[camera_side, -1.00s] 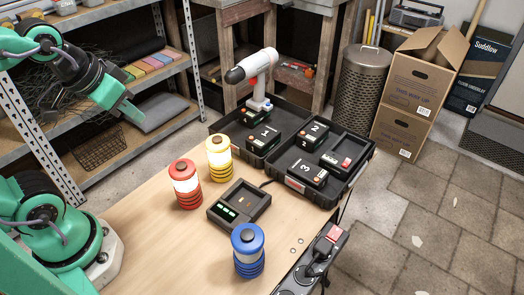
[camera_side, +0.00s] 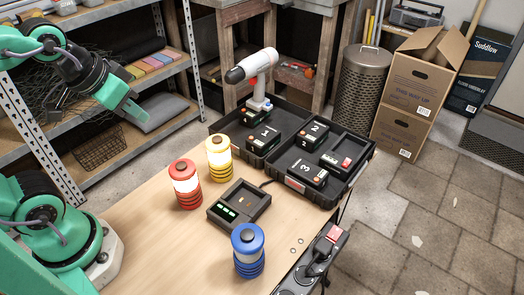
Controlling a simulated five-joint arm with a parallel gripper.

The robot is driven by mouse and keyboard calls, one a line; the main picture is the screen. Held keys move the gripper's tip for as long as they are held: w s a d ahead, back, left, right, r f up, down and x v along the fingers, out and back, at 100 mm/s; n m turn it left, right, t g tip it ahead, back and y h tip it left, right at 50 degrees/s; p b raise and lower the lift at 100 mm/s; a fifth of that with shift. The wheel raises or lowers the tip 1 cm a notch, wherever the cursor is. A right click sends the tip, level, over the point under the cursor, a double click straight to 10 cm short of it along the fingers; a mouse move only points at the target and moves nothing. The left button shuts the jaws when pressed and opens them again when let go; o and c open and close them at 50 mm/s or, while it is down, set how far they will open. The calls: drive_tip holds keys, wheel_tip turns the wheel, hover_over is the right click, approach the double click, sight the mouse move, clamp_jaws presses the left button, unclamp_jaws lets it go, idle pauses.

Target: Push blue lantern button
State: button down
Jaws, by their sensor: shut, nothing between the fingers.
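The blue lantern (camera_side: 248,252) stands upright near the front edge of the wooden workbench. Its round dark button (camera_side: 247,235) is on its top. My gripper (camera_side: 137,113) is shut and empty, raised at the upper left, well away from the blue lantern. It is above and behind the red lantern's side of the bench.
A red lantern (camera_side: 185,185) and a yellow lantern (camera_side: 219,159) stand farther back, beside a dark charger (camera_side: 239,205). A black tray (camera_side: 325,200) holds numbered batteries and a drill (camera_side: 259,78). A power strip (camera_side: 312,262) runs along the right edge.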

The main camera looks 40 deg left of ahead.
drive_tip(key=w+d+h, duration=0.3)
drive_tip(key=d, duration=1.1)
drive_tip(key=m+g+h, duration=0.1)
drive_tip(key=h, duration=0.1)
hover_over(243, 234)
drive_tip(key=shift+d+f, duration=0.1)
drive_tip(key=shift+f, duration=0.7)
drive_tip(key=shift+f, duration=0.15)
drive_tip(key=shift+f, duration=4.3)
drive_tip(key=shift+f, duration=0.15)
drive_tip(key=shift+f, duration=0.25)
drive_tip(key=shift+f, duration=0.45)
drive_tip(key=shift+r, duration=0.9)
